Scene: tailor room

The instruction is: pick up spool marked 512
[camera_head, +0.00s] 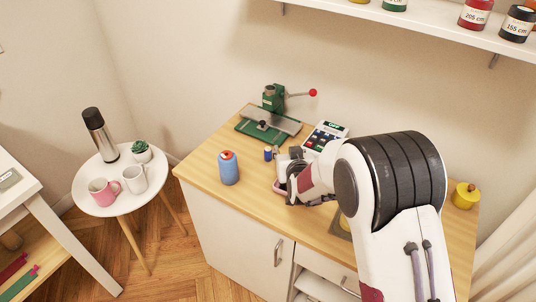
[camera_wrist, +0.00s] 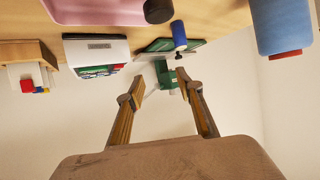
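No number 512 can be read on any spool in these frames. A large blue spool (camera_head: 228,172) with a red top stands upright on the wooden worktop (camera_head: 205,167), left of my gripper. It also shows upside down at the upper right of the wrist view (camera_wrist: 283,27). A small blue spool (camera_head: 268,154) stands between it and my gripper, and shows at top centre of the wrist view (camera_wrist: 179,36). My gripper (camera_head: 283,187) is low over the worktop, partly hidden by my arm. In the wrist view its fingers (camera_wrist: 159,88) are apart with nothing between them.
A green press (camera_head: 273,99) with a red-knobbed lever stands at the back. A white keypad device (camera_head: 325,135) is beside it. A yellow container (camera_head: 465,195) is at the right end. A wall shelf (camera_head: 430,24) holds labelled jars. A round side table (camera_head: 125,203) with mugs stands left.

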